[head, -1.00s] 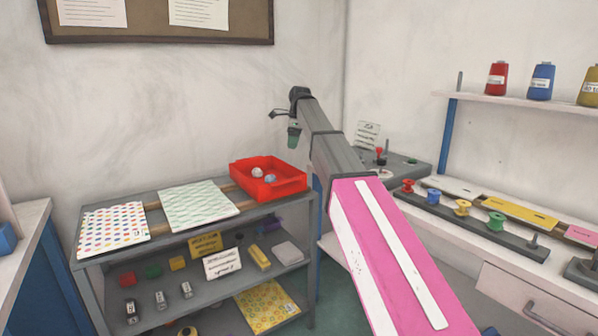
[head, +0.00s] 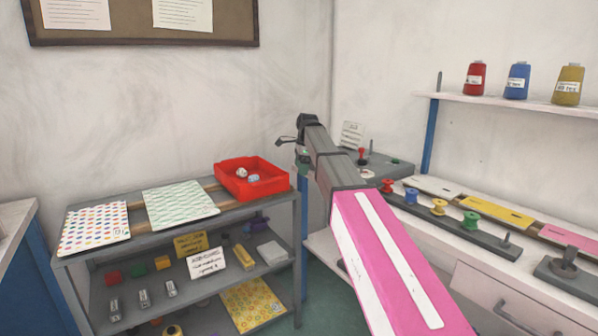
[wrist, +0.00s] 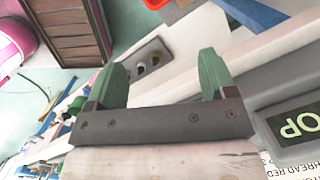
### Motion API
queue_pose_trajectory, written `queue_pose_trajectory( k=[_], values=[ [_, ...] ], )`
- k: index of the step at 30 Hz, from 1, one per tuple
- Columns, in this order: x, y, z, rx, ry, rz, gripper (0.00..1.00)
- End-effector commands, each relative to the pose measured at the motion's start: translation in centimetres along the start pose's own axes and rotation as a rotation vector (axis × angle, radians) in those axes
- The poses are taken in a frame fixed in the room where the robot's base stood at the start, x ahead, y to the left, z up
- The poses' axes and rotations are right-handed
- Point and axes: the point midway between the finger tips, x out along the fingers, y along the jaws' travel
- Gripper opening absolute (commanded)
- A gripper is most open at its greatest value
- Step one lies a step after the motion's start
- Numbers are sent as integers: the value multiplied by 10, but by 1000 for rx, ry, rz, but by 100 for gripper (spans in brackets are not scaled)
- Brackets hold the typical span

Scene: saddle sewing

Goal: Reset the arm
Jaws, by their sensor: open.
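My gripper (wrist: 160,82) is open and empty in the wrist view, with its two green fingers spread apart. In the head view my gripper (head: 302,155) is small and partly hidden at the far end of my pink and grey arm, which reaches out in front of the corner of the room. It is in the air, to the right of the red tray (head: 283,186) and near the grey box with a red lever (head: 362,156). Nothing is held between the fingers.
A grey shelf unit (head: 150,244) on the left bears patterned sheets and small items. On the right bench, a rack (head: 450,226) holds several coloured spools. Thread cones, including a red one (head: 475,79), stand on the shelf above. A grey panel with lettering (wrist: 297,124) is close beside my gripper.

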Motion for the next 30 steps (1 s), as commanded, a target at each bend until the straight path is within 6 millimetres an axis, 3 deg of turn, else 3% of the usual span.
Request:
queue_pose_trajectory(
  k=[9, 17, 24, 30],
  values=[
    [106, 71, -55, -306, 28, 11, 77],
    [184, 139, -96, -596, 51, 26, 77],
    [250, 220, -132, -899, 69, 54, 77],
    [293, 291, -155, -1159, 80, 83, 77]
  ],
)
